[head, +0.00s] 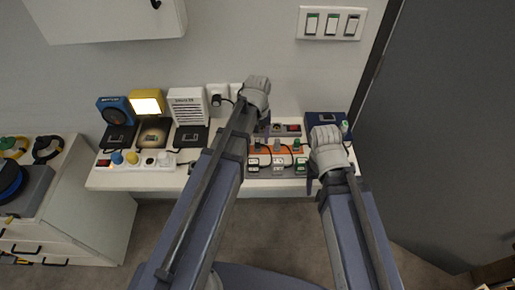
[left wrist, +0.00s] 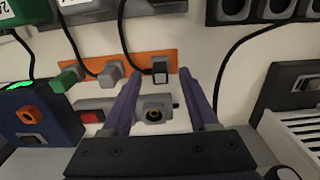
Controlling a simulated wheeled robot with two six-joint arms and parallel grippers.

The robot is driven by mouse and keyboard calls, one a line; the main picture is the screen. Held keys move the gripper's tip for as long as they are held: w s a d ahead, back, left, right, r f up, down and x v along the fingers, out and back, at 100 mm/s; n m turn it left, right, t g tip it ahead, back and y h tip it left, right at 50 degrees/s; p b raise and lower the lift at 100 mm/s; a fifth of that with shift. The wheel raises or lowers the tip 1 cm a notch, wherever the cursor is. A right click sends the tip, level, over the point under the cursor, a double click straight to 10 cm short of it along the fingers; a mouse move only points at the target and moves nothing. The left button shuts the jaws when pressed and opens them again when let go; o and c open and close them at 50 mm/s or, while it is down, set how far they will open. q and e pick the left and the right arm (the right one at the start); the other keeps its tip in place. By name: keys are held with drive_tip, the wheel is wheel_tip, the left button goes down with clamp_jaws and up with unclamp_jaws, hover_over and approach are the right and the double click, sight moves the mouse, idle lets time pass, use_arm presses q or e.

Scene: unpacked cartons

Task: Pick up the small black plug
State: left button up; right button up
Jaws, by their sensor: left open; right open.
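A small dark plug with a black cable (left wrist: 160,68) stands on an orange strip (left wrist: 138,60). In the left wrist view it shows between and just beyond the tips of my left gripper (left wrist: 160,80). The jaws are open and hold nothing; whether they touch the plug cannot be told. In the head view my left gripper (head: 264,122) is over the back middle of the table, and its arm covers part of the strip. My right gripper (head: 318,172) is open and empty at the table's right side.
A grey plug (left wrist: 112,74) and a green plug (left wrist: 66,79) share the orange strip. A grey socket block (left wrist: 154,110) lies between my left fingers. A dark blue box (left wrist: 42,118) stands beside it. The white vented device (head: 187,105) and yellow lamp (head: 147,102) stand further left.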

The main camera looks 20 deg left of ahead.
use_arm(q)
drive_tip(key=shift+f+b, duration=0.5)
drive_tip(key=shift+f, duration=0.45)
drive_tip(key=shift+r, duration=0.1)
clamp_jaws()
idle(0.6)
